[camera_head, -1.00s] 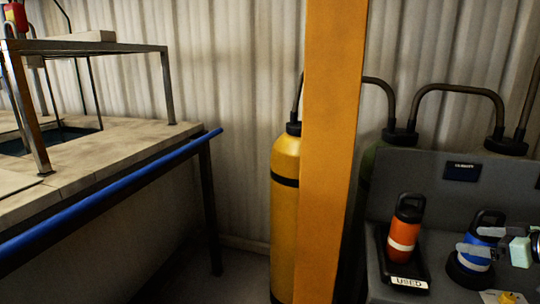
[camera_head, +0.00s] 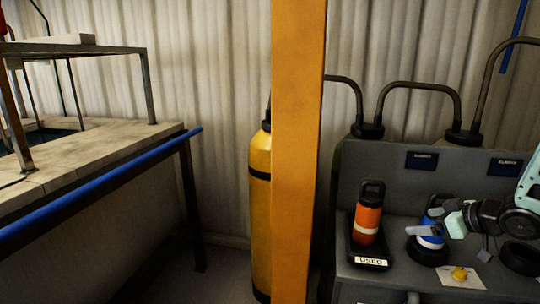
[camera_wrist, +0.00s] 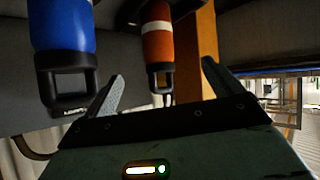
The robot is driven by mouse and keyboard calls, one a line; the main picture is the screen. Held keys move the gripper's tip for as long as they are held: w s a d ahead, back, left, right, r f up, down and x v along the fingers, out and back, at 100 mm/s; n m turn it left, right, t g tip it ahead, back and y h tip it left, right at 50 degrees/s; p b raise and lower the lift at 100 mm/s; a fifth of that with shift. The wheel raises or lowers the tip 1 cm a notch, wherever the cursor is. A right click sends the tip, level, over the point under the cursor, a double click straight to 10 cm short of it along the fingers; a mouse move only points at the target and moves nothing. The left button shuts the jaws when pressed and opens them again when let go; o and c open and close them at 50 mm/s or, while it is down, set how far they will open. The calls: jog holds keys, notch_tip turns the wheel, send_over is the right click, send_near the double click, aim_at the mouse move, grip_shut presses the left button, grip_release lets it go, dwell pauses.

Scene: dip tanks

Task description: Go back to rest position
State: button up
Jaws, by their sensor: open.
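My gripper (camera_head: 420,219) is open at the right of the head view, in front of the blue bottle (camera_head: 434,240), partly covering it. Its two fingers also show in the wrist view (camera_wrist: 162,72), spread with nothing held between them. In that view the scene is upside down. The blue bottle (camera_wrist: 62,28) is at upper left, and the orange bottle (camera_wrist: 158,45) with a white band lies beyond the gap between the fingers. In the head view the orange bottle (camera_head: 368,213) stands upright on a black tray labelled USED (camera_head: 371,262).
The grey station (camera_head: 385,160) has a back panel with dark labels. A blue-edged bench (camera_head: 100,183) is far left.

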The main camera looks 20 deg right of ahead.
jog(key=w+a+r+n+g+h, duration=0.1)
jog(key=w+a+r+g, duration=0.1)
jog(key=w+a, duration=0.6)
jog(key=s+a+g, duration=0.2)
jog(key=s+a, duration=0.1)
jog(key=a, duration=1.2)
jog(key=s+a+r+n+g, duration=0.3)
jog(key=s+a+g, duration=0.4)
jog(key=s+a, duration=1.3)
jog(key=s, duration=0.4)
jog(key=shift+a, duration=0.1)
